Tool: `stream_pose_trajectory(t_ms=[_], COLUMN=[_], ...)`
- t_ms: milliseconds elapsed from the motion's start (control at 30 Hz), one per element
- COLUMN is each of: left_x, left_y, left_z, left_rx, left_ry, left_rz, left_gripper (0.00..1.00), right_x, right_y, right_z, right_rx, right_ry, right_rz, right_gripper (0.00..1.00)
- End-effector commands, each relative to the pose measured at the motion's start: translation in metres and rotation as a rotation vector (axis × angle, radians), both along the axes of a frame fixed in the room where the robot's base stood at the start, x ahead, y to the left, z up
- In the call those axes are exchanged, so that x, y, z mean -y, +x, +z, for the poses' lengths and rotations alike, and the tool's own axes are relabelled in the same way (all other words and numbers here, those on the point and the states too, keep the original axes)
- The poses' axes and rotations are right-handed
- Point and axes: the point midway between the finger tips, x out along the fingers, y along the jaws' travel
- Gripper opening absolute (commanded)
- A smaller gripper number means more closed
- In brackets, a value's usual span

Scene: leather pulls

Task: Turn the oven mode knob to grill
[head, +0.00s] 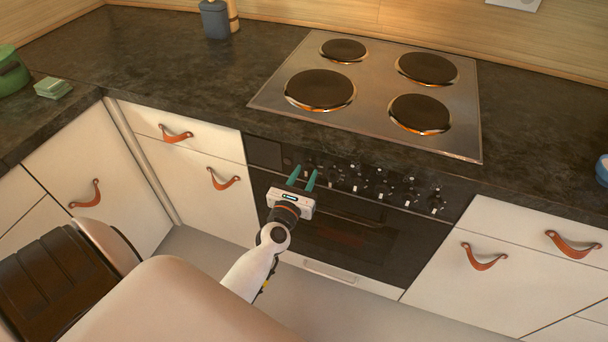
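The oven (340,235) is black and built in under the hob. Its control panel carries a row of several small dark knobs (382,187) with white marks. I cannot tell which one is the mode knob, and the labels are too small to read. My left gripper (305,169) is in front of the left part of the panel, its two teal fingers apart and pointing up toward it. Nothing shows held between them. The gripper hides part of the panel and oven door. My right gripper is not in view.
A steel hob (375,90) with dark round plates sits in the dark worktop (165,60) above the oven. White drawers with leather pulls (484,257) flank the oven. A blue-grey canister (215,19) stands at the back. Open floor lies below.

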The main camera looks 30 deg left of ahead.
Motion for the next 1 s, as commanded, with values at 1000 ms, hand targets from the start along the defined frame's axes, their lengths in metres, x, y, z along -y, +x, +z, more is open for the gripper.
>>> stream_pose_trajectory(t_ms=[1000], left_x=[0.0014], left_y=[0.0014], left_z=[-0.0002], left_rx=[-0.031], left_ry=[0.123], left_rz=[0.000], left_gripper=[0.00], right_x=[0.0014], right_y=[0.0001], right_z=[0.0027], right_rx=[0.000], right_ry=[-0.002], right_rz=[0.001], right_gripper=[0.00])
